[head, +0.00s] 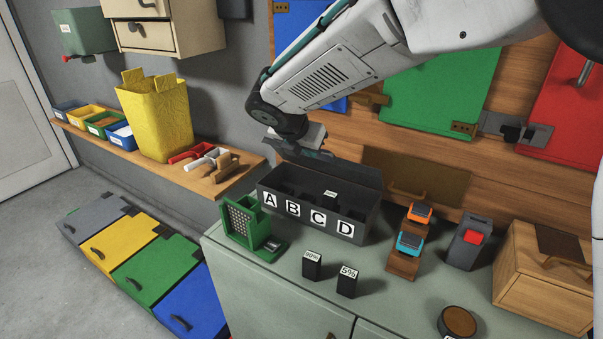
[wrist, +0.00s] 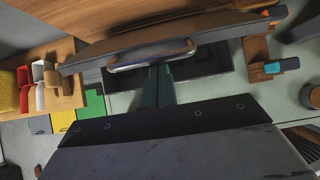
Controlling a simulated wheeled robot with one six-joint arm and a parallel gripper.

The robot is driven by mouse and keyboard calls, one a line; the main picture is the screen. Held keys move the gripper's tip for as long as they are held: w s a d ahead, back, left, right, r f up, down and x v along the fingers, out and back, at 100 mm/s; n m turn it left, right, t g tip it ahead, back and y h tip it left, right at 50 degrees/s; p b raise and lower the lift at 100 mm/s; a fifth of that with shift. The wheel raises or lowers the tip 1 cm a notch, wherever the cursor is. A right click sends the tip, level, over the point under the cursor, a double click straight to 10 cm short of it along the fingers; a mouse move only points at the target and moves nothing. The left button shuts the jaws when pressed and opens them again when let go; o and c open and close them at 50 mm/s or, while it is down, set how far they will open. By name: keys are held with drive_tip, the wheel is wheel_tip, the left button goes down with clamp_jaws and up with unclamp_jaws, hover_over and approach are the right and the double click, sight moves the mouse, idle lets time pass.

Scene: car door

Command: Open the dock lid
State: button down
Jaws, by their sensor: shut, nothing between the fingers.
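The dock is a dark box (head: 258,199) with white labels A, B, C and D on its front, standing on the grey-green cabinet top. Its lid (head: 345,177) is raised along the back edge, and the compartments show from above. A dark block with a white label (head: 330,198) sits inside, toward the C and D end. In the wrist view the lid (wrist: 200,40) shows nearly edge-on, with a metal handle (wrist: 150,54). My gripper (head: 318,153) is at the upper left part of the lid. Its shut fingers (wrist: 158,82) are close to the handle; I cannot tell if they touch.
Two dark labelled blocks (head: 312,265) (head: 347,281) stand in front of the dock. A green holder (head: 240,228) is at its left. Orange and teal devices (head: 410,243) on wooden stands, a red-buttoned grey device (head: 469,243) and a wooden box (head: 543,288) are at the right.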

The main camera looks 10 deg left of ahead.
drive_tip(key=w+d+r, duration=0.4)
drive_tip(key=w+r, duration=0.1)
drive_tip(key=w, duration=0.5)
drive_tip(key=shift+w+r, duration=0.25)
drive_tip(key=shift+r, duration=0.1)
drive_tip(key=shift+r, duration=0.1)
